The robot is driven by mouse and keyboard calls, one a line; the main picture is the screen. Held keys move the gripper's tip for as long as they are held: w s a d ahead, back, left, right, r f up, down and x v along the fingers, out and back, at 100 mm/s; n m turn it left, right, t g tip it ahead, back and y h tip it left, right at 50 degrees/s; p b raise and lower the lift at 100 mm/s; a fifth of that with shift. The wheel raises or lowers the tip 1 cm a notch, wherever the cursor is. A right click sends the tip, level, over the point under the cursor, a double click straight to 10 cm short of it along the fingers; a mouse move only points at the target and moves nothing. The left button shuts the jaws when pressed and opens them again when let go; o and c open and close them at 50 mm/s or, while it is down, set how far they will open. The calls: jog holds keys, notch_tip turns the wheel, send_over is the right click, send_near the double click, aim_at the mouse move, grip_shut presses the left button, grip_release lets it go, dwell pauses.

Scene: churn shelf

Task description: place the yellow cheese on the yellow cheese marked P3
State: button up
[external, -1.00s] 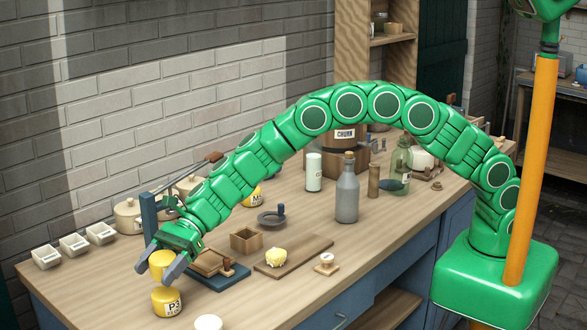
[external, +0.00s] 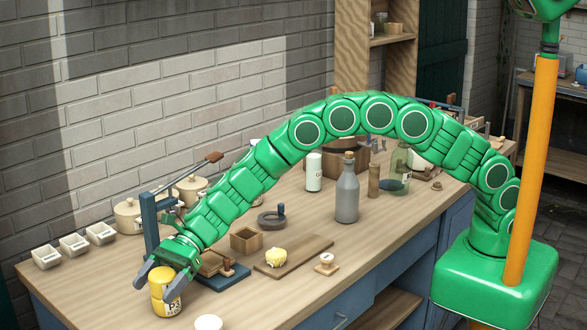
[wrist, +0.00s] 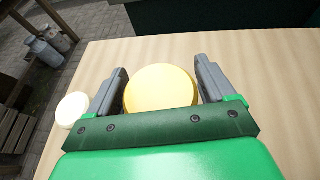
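The P3 cheese (external: 170,308) is a yellow cylinder with a dark P3 label, standing upright at the table's front left. The other yellow cheese (external: 158,279) sits stacked on top of it, and the seam between them is hard to make out. My gripper (external: 158,284) points down over the stack, with its two grey fingers on either side of the upper cheese. The lower cheese is hidden there.
A white round piece (external: 208,322) lies just in front of the stack. A blue press (external: 152,228) with a lever stands close behind my gripper. A board (external: 305,250) with a butter lump (external: 276,257) and a small wooden box (external: 246,240) are to the right.

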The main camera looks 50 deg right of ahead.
jog(key=shift+o, duration=0.9)
jog(key=shift+r, duration=0.1)
jog(key=v, duration=1.2)
